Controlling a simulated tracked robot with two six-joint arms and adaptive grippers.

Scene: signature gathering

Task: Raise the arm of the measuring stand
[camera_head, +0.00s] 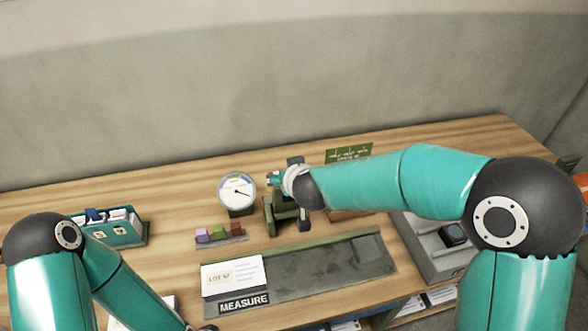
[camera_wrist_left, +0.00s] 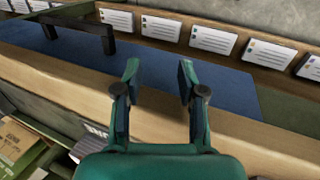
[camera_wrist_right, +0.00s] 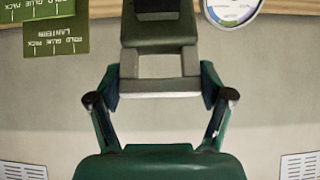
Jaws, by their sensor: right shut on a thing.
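The measuring stand (camera_head: 286,222) is dark green and stands at the middle of the workbench, just right of a round dial gauge (camera_head: 238,194). My right gripper (camera_wrist_right: 160,80) is at the stand's upper part, which my arm partly hides in the head view. In the right wrist view, its fingers are on both sides of the stand's arm (camera_wrist_right: 160,92), a grey-green piece, and shut on it. The gauge face (camera_wrist_right: 232,8) also shows there at the top. My left gripper (camera_wrist_left: 158,80) is open and empty above a bench edge with a blue mat.
A purple, green and brown block tray (camera_head: 222,236) lies left of the stand. A grey mat labelled MEASURE (camera_head: 310,272) with a card lies in front. A teal card box (camera_head: 118,230) is at the left, a grey tray (camera_head: 435,245) at the right. A green sign (camera_head: 348,154) stands behind.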

